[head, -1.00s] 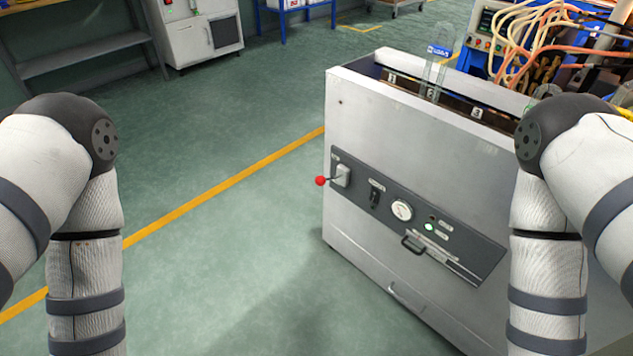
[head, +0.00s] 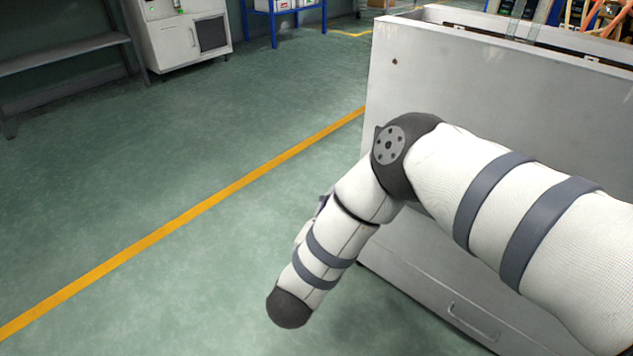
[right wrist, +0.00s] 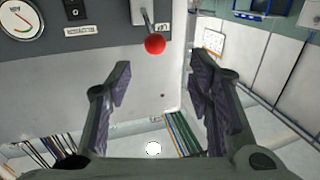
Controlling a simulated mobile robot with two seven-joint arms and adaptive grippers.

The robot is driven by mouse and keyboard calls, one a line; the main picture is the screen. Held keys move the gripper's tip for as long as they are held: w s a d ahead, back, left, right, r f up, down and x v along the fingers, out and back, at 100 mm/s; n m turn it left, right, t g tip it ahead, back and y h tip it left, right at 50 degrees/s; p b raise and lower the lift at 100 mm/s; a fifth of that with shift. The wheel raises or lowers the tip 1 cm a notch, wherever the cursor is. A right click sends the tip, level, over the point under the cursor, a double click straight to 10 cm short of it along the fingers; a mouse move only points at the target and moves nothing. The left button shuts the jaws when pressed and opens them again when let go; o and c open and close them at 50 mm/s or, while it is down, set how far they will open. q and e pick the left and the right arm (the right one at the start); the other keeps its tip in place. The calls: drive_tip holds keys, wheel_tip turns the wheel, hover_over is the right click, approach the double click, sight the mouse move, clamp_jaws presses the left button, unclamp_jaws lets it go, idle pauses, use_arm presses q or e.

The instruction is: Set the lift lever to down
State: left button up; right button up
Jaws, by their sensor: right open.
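The lift lever (right wrist: 147,18) shows at the top of the right wrist view, with a round red knob (right wrist: 155,44) on its end. My right gripper (right wrist: 160,77) is open, with its two fingers apart. In that picture the knob lies between the lines of the fingers and beyond their tips, and nothing is held. I cannot tell the lever's setting. My left gripper is out of view.
A round gauge (right wrist: 20,18) and a black switch (right wrist: 74,10) sit left of the lever in the right wrist view. Green floor (head: 180,150) with a yellow line (head: 200,205) is clear left of the machine. A grey cabinet (head: 175,45) stands far back.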

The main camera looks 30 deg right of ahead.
drive_tip(key=b+x, duration=0.1)
drive_tip(key=x, duration=0.4)
drive_tip(key=b+x, duration=0.1)
drive_tip(key=x, duration=0.5)
drive_tip(key=shift+s+d, duration=0.25)
drive_tip(key=shift+s, duration=0.05)
drive_tip(key=shift+w+d+r+b, duration=0.15)
drive_tip(key=shift+w+d+b, duration=0.15)
clamp_jaws()
